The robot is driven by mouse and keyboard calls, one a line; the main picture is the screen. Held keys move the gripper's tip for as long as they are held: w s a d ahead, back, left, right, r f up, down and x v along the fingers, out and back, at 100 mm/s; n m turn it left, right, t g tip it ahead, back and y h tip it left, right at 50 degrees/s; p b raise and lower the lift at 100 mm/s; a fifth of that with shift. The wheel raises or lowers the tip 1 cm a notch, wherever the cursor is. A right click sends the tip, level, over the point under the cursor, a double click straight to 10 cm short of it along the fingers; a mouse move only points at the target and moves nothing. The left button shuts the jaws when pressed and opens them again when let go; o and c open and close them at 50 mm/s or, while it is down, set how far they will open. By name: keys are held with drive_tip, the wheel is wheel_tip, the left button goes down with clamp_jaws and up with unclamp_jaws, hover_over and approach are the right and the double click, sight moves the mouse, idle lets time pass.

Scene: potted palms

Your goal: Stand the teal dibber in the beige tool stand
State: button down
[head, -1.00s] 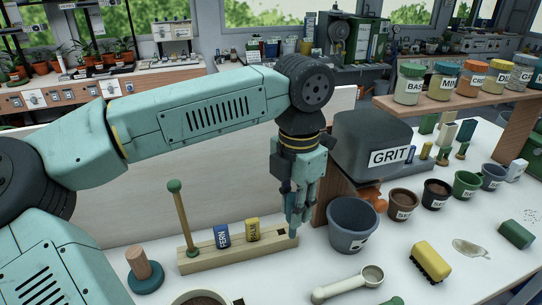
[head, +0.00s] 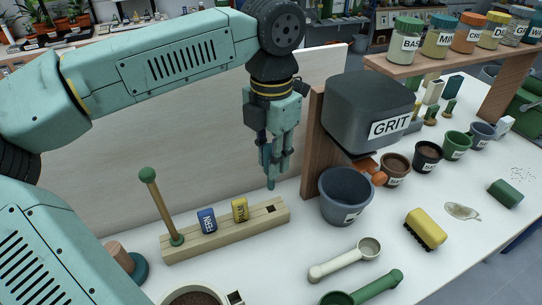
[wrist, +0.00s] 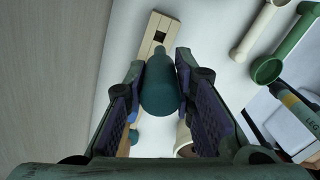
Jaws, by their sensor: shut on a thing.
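My gripper (head: 273,158) is shut on the teal dibber (head: 270,183) and holds it tip down. In the wrist view the dibber (wrist: 160,88) lies between the fingers, its narrow end toward the tool stand. The beige tool stand (head: 190,249) is a long block on the white bench. Its right end has an empty dark square hole (head: 270,208), also seen in the wrist view (wrist: 159,37). In the head view the dibber's tip appears a little above this hole, apart from the stand.
A green-knobbed rod (head: 161,205), a blue FERN piece (head: 207,221) and a yellow PALM piece (head: 240,210) stand along the block. A grey-blue pot (head: 345,198) and the GRIT hopper (head: 370,105) are close on the right. A white scoop (head: 340,262) lies in front.

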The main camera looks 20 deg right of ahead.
sight(271, 188)
drive_tip(key=shift+f+b, duration=2.25)
drive_tip(key=shift+f, duration=0.6)
drive_tip(key=shift+f+b, duration=0.1)
drive_tip(key=shift+b, duration=0.2)
drive_tip(key=shift+f+b, duration=1.85)
drive_tip(key=shift+f, duration=0.35)
drive_tip(key=c, duration=1.3)
unclamp_jaws()
drive_tip(key=shift+o, duration=0.4)
drive_tip(key=o, duration=0.4)
